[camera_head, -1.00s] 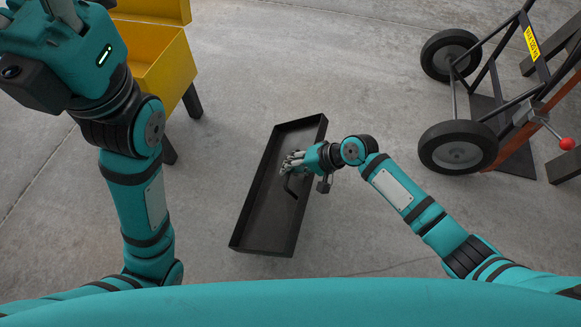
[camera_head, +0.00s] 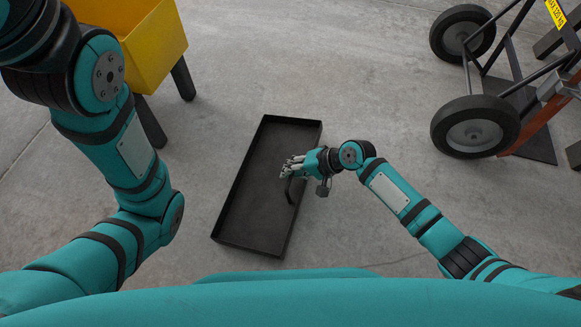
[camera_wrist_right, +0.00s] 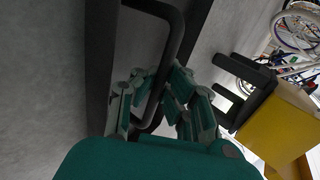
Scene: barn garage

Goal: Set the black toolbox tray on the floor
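The black toolbox tray (camera_head: 262,186) is a long, shallow, empty box low over the concrete floor in the head view. I cannot tell whether its underside touches the floor. Its dark handle (camera_head: 289,190) is by its right long side. My right gripper (camera_head: 287,167) reaches in from the right, with its fingers at the handle. In the right wrist view, the handle (camera_wrist_right: 178,38) passes between the fingers of the right gripper (camera_wrist_right: 163,85), which look closed around it. My left arm is at the left; its gripper is outside the picture.
A yellow box on dark legs (camera_head: 152,48) stands at the upper left, and its yellow side shows in the wrist view (camera_wrist_right: 280,128). A hand truck with black wheels (camera_head: 474,127) stands at the upper right. The floor (camera_head: 370,85) between them is clear.

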